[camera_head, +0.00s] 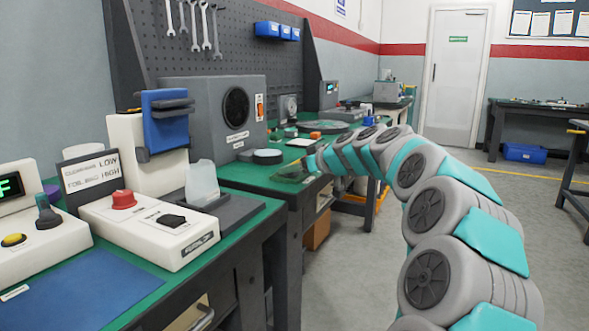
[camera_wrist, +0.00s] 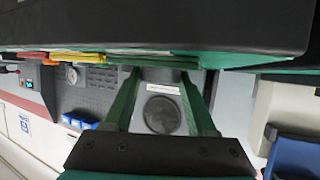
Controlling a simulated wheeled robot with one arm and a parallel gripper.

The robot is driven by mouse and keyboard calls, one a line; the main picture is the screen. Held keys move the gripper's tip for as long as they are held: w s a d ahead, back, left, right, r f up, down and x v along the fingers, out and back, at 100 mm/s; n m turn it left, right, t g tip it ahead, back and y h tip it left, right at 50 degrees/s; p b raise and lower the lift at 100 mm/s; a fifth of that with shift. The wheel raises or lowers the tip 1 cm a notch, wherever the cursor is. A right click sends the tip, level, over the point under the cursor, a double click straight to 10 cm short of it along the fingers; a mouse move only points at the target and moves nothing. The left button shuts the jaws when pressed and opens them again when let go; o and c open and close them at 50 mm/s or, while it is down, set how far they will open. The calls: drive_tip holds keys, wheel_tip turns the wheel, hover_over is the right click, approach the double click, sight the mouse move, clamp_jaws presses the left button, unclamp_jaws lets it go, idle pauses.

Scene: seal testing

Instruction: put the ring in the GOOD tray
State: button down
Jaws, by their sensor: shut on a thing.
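My gripper (camera_head: 303,172) is low at the front edge of the far green bench, right of the grey machine. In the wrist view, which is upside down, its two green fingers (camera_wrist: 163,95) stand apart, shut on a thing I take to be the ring. The ring itself cannot be made out between them. Thin edges coloured yellow (camera_wrist: 88,57) and green (camera_wrist: 150,62) lie along the bench edge there. They may be trays, but no GOOD label is readable.
The grey machine (camera_head: 212,118) with a round black grille stands behind my gripper. A white testing unit (camera_head: 150,225) and blue mat (camera_head: 75,295) are on the near bench. Open floor (camera_head: 545,215) lies right of my arm.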

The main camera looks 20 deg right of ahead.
drive_tip(key=shift+f, duration=0.2)
drive_tip(key=shift+c, duration=1)
unclamp_jaws()
drive_tip(key=shift+r, duration=0.1)
drive_tip(key=shift+r, duration=0.1)
drive_tip(key=shift+s+d+r, duration=0.1)
drive_tip(key=shift+r, duration=0.05)
drive_tip(key=v, duration=1.1)
drive_tip(key=shift+s+b, duration=0.3)
drive_tip(key=shift+r, duration=0.15)
